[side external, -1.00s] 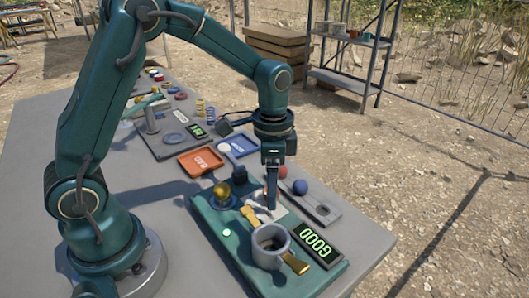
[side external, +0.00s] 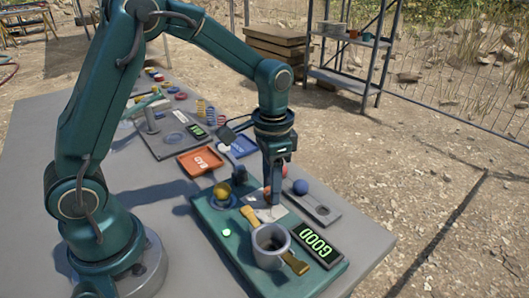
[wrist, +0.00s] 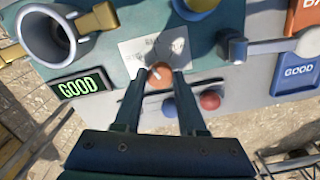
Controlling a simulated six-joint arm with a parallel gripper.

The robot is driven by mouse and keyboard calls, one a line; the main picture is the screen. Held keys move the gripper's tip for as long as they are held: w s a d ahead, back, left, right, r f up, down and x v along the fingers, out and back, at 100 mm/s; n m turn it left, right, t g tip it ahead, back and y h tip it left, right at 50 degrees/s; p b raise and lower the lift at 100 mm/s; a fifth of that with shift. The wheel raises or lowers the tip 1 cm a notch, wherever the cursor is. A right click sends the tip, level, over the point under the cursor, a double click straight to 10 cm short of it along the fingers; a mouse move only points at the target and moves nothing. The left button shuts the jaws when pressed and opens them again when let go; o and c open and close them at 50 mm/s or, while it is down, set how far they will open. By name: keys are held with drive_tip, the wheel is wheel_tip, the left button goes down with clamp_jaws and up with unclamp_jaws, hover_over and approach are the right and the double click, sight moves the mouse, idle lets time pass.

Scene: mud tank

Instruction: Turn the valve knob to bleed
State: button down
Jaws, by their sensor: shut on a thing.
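The valve knob (wrist: 160,75) is a small orange piece on a white label plate (wrist: 142,50), which also shows in the side view (side external: 270,214). The lettering on the plate is too blurred to read. My gripper (wrist: 160,74) points down at the plate, with its two fingers closed on the knob. In the side view my gripper (side external: 273,205) stands over the plate and its fingers hide the knob. I cannot tell which mark the knob points to.
A grey cup (side external: 270,247) with brass handles and a lit GOOD display (side external: 317,244) are close by on the green board (side external: 228,248). Orange (side external: 201,161) and blue (side external: 243,146) trays lie behind.

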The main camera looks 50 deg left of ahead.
drive_tip(key=n, duration=0.6)
drive_tip(key=shift+n, duration=0.3)
idle(0.4)
drive_tip(key=shift+c, duration=2.4)
unclamp_jaws()
drive_tip(key=shift+r, duration=2.6)
